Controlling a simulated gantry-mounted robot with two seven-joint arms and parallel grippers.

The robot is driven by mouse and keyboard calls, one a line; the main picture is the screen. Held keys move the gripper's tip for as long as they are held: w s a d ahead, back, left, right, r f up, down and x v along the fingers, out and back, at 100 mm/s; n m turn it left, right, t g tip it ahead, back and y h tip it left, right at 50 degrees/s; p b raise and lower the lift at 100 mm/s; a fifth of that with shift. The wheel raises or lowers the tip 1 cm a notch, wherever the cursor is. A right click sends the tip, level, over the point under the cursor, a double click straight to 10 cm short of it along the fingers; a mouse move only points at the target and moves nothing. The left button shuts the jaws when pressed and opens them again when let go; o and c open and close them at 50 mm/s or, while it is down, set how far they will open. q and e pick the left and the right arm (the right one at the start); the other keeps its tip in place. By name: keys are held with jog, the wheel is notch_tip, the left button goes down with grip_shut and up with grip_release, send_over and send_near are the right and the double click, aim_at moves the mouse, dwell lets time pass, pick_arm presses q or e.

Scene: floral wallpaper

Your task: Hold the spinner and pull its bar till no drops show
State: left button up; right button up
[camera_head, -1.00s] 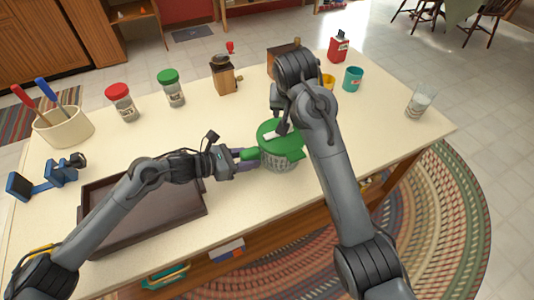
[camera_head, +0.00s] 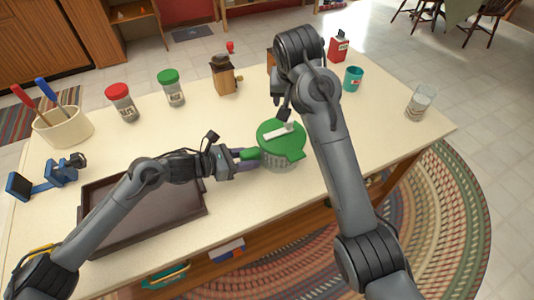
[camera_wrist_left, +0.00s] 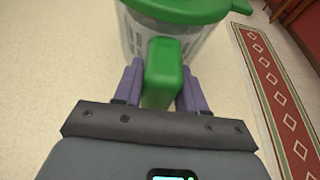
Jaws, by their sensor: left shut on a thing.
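The spinner has a green lid (camera_head: 275,147) over a clear bowl (camera_head: 279,163) and stands upright near the table's front edge. A white bar (camera_head: 276,132) lies across the top of the lid. My left gripper (camera_head: 248,156) is shut on the spinner's green side handle; in the left wrist view its purple fingers are on both sides of the handle (camera_wrist_left: 162,72). My right gripper (camera_head: 283,108) is just behind the lid and bar, apart from the bar as far as I can see; its fingers are mostly hidden. Drops cannot be made out.
A dark tray (camera_head: 197,207) lies left of the spinner, below my left arm. Two jars (camera_head: 122,103), a wooden grinder (camera_head: 225,76) and a utensil crock (camera_head: 63,127) stand farther back. A teal cup (camera_head: 352,79) and a glass (camera_head: 421,103) are right. The tabletop right of my right arm is mostly clear.

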pick_arm(q)
jog(key=o, duration=1.1)
